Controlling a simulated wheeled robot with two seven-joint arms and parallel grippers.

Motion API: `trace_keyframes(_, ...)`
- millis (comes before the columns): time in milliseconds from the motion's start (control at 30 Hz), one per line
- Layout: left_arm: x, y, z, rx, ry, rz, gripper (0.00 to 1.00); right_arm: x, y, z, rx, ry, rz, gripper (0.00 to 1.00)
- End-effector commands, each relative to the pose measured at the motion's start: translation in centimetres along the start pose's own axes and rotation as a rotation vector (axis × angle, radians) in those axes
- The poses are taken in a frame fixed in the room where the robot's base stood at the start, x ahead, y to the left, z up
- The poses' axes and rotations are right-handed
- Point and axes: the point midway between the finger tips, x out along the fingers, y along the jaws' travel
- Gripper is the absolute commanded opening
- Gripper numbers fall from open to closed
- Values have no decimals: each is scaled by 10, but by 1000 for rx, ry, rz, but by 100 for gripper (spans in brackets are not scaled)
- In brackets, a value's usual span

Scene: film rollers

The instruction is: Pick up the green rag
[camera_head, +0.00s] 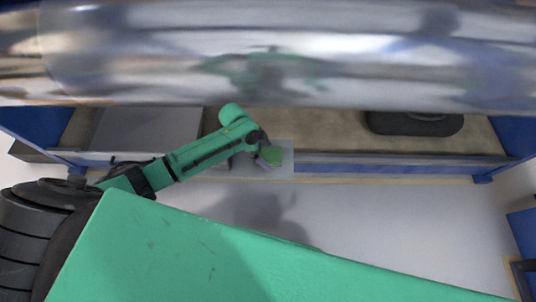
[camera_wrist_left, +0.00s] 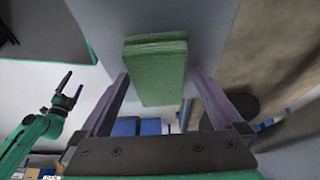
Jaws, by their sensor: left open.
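The green rag (camera_wrist_left: 157,68) is a folded, block-like piece against a grey surface in the left wrist view. My left gripper (camera_wrist_left: 160,76) is open, with one finger on each side of the rag's near part. I cannot tell whether the fingers touch it. My right gripper (camera_wrist_left: 68,88) shows at the left of the left wrist view, open and empty, away from the rag.
A large shiny roller (camera_head: 270,55) spans the top of the head view. A light grey panel (camera_head: 285,170) lies by the rag. A grey box (camera_head: 150,125) is at left, and a black object (camera_head: 415,123) at right on the brown surface. Open floor (camera_head: 400,220) lies nearer.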

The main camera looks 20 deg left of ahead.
Motion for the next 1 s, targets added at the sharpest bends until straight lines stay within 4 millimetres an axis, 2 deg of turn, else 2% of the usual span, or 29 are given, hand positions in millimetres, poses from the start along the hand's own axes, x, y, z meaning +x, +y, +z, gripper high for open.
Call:
trace_keyframes(67, 0, 0, 0, 0, 0, 0, 100, 0, 0, 0, 0, 0, 0, 100)
trace_keyframes(267, 0, 0, 0, 0, 0, 0, 27, 0, 0, 0, 0, -1, 0, 100)
trace_keyframes(567, -2, 0, -1, 0, 0, 0, 26, 1, 0, 0, 0, -1, 0, 100)
trace_keyframes(667, -13, -1, -5, 0, 0, -1, 26, -2, 0, 0, -1, -1, 0, 100)
trace_keyframes(767, -35, -1, -14, 3, 1, -4, 26, -9, 0, -1, -1, -1, 0, 100)
trace_keyframes(1000, -120, -1, -50, 5, 1, -6, 26, -25, 0, -2, -1, -1, -1, 100)
